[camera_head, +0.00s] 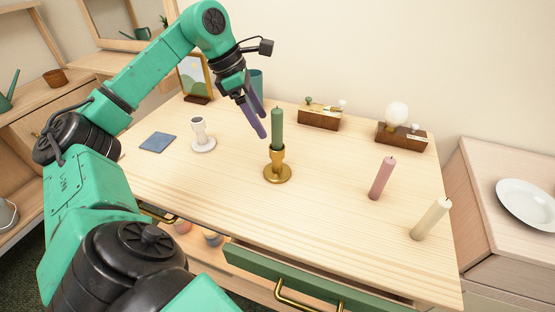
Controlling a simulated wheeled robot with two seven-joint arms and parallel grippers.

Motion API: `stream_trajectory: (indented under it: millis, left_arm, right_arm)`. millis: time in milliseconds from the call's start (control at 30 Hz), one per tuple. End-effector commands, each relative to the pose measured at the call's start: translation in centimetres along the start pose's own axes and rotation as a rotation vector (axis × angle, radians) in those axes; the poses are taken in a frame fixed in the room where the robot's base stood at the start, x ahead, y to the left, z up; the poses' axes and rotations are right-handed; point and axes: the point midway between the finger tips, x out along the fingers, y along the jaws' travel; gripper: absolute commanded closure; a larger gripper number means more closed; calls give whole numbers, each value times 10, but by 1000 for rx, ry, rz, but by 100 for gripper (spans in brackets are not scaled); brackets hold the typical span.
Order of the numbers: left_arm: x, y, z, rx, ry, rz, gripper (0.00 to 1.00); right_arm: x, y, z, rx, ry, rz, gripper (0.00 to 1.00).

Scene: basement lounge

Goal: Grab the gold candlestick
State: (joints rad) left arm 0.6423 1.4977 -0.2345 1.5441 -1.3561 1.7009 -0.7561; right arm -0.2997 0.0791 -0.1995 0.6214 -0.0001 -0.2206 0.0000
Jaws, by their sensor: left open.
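The gold candlestick (277,172) stands upright on the light wooden table (330,195), with a dark green candle (277,128) upright in it. My left gripper (258,122) is open, its purple fingers pointing down just left of and slightly above the green candle. No object shows between its fingers. I cannot tell whether a finger touches the candle. My right gripper is not in view.
A white candle holder (199,130) and a blue square (158,142) lie left. A pink candle (382,178) and a cream candle (431,218) stand right. Wooden boxes (320,118) are behind. A green-fronted drawer (270,268) juts out in front.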

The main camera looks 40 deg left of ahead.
Motion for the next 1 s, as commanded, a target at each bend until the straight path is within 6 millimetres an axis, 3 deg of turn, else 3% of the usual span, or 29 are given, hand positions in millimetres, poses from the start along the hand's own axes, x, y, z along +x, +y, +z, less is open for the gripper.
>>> stream_trajectory:
  millis: [33,100,267,500,733,767,900,967,1000]
  left_arm:
    - [17,0,-2,0,3,-3,16]
    - [31,0,-1,0,2,-2,16]
    - [49,2,0,-2,1,-1,16]
    - [91,8,-1,0,1,-2,16]
    - [96,8,-1,0,0,1,16]
    - [96,8,-1,0,0,1,19]
    - [96,8,-1,-1,0,1,73]
    - [96,8,-1,-1,0,1,96]
    - [96,8,-1,-1,0,1,100]
  right_arm:
    - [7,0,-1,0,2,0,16]
    - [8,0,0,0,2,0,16]
    - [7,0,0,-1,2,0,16]
    - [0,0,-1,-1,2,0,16]
    - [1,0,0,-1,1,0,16]
    - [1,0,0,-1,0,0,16]
    - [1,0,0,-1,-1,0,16]
    - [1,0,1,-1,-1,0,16]
    - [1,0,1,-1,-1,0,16]
